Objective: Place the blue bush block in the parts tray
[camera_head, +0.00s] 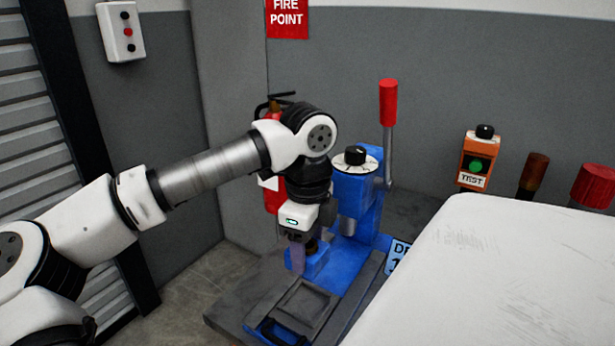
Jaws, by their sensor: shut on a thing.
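My gripper (301,250) points down over the bed of a blue press-like machine (352,205). It is shut on the blue bush block (313,264), which has a small brownish piece at its top. The fingers and the wrist hide part of the block. I cannot tell whether its underside touches the surface below. A dark grey, shallow, rimmed plate (306,301) lies just in front of the block, and I cannot tell whether it is the parts tray. No other tray shows clearly.
The machine has a lever with a red handle (388,103) and a dial (356,158). An orange TEST box (478,158) stands at the right. A red extinguisher (271,196) is behind my arm. A blue label (397,256) sits right of the bed. Open floor (190,290) is at the left.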

